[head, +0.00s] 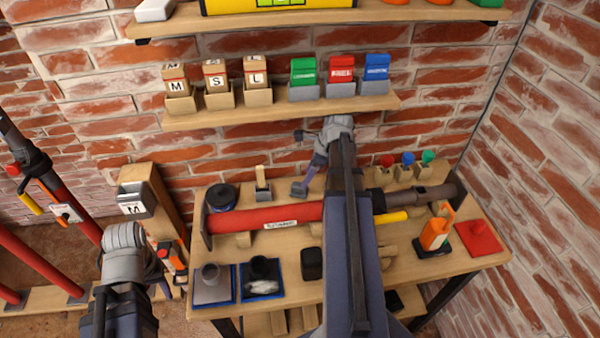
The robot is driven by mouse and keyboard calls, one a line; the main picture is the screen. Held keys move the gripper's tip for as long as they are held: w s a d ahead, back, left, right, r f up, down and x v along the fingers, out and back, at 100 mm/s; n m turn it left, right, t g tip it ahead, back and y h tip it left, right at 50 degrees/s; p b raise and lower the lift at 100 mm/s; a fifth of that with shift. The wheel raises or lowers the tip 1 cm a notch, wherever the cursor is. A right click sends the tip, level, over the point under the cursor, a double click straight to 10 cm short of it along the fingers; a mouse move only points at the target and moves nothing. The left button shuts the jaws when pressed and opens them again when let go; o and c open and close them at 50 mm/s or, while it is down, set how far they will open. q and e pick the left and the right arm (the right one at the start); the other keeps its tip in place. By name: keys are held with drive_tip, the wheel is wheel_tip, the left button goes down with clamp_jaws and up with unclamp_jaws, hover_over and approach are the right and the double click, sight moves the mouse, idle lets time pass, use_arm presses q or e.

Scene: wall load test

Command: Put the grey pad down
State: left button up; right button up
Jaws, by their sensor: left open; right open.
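A grey square pad (212,290) with a round knob lies at the front left of the wooden workbench (300,292), on a blue-edged base. It appears flat, and no gripper touches it. My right gripper (303,163) is open over the back middle of the bench, below the lower shelf. Its arm crosses the picture and hides part of the bench. My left gripper (160,272) is at the lower left, left of the bench and apart from the pad.
A dark pad (262,268) with a white patch lies beside the grey one. A long red tube (275,217) spans the bench. A red pad (478,240) and an orange item (434,234) are at right. The lower shelf (290,112) holds several boxes.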

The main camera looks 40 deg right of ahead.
drive_tip(key=s+d, duration=0.4)
drive_tip(key=s, duration=0.1)
drive_tip(key=s+d, duration=0.2)
drive_tip(key=s, duration=0.1)
drive_tip(key=shift+d+f, duration=0.15)
drive_tip(key=shift+d, duration=0.05)
idle(0.3)
